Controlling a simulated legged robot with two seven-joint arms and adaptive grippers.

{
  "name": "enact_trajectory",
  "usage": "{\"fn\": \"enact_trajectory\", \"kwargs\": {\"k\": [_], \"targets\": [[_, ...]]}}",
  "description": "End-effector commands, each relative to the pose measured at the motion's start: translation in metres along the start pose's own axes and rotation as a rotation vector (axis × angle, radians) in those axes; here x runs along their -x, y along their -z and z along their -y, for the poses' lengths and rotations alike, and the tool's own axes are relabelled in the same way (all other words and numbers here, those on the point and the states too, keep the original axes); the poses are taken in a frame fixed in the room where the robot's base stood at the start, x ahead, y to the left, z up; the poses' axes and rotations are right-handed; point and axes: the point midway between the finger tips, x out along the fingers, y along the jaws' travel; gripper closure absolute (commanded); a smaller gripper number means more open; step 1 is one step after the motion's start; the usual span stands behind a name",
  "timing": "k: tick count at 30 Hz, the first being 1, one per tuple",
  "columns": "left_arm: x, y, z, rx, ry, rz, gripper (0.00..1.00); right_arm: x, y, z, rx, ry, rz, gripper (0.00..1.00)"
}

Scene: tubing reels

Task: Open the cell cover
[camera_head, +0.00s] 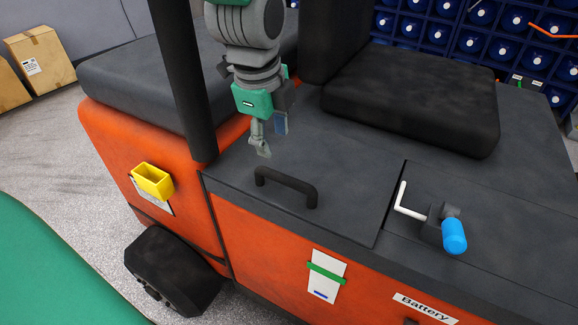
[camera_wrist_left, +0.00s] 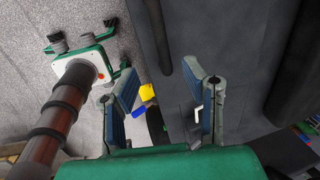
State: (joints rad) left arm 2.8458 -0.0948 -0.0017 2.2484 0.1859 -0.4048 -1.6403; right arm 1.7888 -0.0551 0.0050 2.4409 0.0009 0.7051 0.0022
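The cell cover (camera_head: 340,195) is a flat dark grey panel on top of the orange vehicle, lying level with the surface around it. A black bar handle (camera_head: 287,184) stands on its near left part. My left gripper (camera_head: 270,136) hangs just above and behind the handle, apart from it, fingers pointing down. In the left wrist view, the two fingers of my left gripper (camera_wrist_left: 162,92) are spread with nothing between them. I cannot make out the handle in that view. My right gripper is in neither view.
A black post (camera_head: 185,80) rises left of the left gripper. A black seat (camera_head: 415,98) stands behind the cover. A yellow holder (camera_head: 152,181) is on the vehicle's left side.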

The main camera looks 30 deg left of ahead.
Motion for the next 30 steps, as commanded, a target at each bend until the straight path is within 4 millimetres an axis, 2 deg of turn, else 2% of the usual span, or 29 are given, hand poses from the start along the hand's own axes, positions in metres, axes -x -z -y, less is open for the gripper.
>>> {"fn": "enact_trajectory", "kwargs": {"k": [1, 9, 15, 21, 30], "targets": [[-0.012, 0.000, -0.001, -0.001, -0.004, 0.003, 0.61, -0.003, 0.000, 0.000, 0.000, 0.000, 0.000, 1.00], [-0.071, -0.002, -0.001, 0.002, -0.005, 0.002, 0.61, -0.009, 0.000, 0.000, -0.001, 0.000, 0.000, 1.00], [-0.103, -0.002, -0.001, 0.003, -0.002, 0.000, 0.61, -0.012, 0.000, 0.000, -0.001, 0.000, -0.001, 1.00], [-0.117, -0.001, 0.000, 0.003, 0.000, 0.001, 0.61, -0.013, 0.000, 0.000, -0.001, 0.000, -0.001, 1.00], [-0.119, -0.001, 0.000, 0.002, 0.001, 0.002, 0.61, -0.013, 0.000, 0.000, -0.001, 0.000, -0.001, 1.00]]}}
